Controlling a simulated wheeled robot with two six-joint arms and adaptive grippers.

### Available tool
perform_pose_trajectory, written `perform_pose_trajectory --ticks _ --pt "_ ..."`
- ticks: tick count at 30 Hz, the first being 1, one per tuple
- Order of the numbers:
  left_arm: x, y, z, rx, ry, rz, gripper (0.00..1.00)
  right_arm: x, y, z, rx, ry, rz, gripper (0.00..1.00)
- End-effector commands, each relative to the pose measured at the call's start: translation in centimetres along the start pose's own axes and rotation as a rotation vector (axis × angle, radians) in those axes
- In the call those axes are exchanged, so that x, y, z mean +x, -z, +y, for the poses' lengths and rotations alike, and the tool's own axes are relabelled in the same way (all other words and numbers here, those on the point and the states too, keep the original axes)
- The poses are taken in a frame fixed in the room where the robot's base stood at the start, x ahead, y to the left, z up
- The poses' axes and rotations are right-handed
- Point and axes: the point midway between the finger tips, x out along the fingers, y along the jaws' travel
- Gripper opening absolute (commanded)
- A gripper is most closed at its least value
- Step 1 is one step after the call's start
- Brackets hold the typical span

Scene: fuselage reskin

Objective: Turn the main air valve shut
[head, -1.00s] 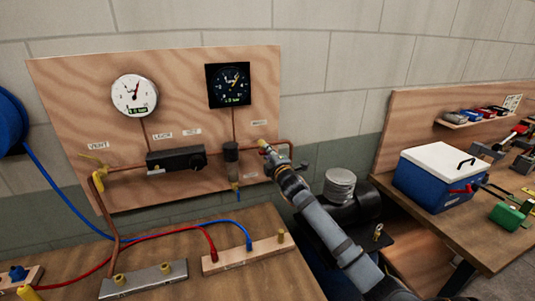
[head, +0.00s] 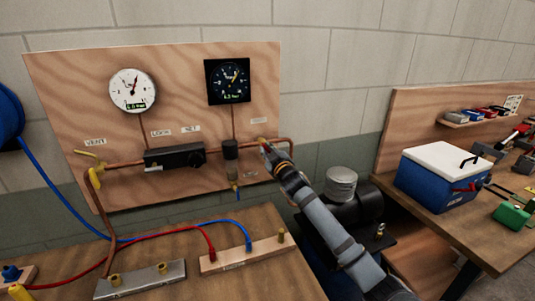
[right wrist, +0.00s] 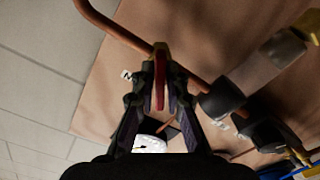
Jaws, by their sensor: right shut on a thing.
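The main air valve (right wrist: 161,48) is a brass body with a red lever on the copper pipe at the right part of the wooden panel. In the head view only a bit of brass and red shows at the tip of my right gripper (head: 267,148). In the right wrist view, my right gripper (right wrist: 160,88) is shut on the red lever (right wrist: 160,72), with one finger on each side. The lever lies lengthwise between the fingers, and the pipe passes behind it. My left gripper is not in view.
The panel (head: 60,90) carries a white gauge (head: 133,90), a black gauge (head: 228,81), a black regulator (head: 174,157) and a yellow vent valve (head: 88,155). The bench (head: 190,275) below has red and blue hoses. A black compressor (head: 350,210) stands close under my right arm.

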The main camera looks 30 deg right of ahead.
Motion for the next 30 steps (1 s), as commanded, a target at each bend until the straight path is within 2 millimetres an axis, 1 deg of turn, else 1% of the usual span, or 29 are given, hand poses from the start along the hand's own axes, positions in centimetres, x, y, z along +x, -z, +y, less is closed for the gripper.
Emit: perform_pose_trajectory --ticks 1,9,15,22,30 --pt "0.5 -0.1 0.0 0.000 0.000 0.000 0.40 0.0 -0.3 -0.2 0.042 0.001 -0.003 0.00" --pt "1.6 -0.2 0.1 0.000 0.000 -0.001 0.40 0.0 -0.4 -0.2 0.283 0.001 -0.004 0.00" --pt "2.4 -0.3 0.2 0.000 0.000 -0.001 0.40 0.0 -0.3 -0.2 0.428 0.001 -0.004 0.00" --pt "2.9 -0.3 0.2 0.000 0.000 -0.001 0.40 0.0 -0.3 -0.2 0.539 0.001 -0.005 0.00" --pt "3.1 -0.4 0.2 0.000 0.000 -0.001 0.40 0.0 -0.3 -0.2 0.594 0.001 -0.007 0.00"
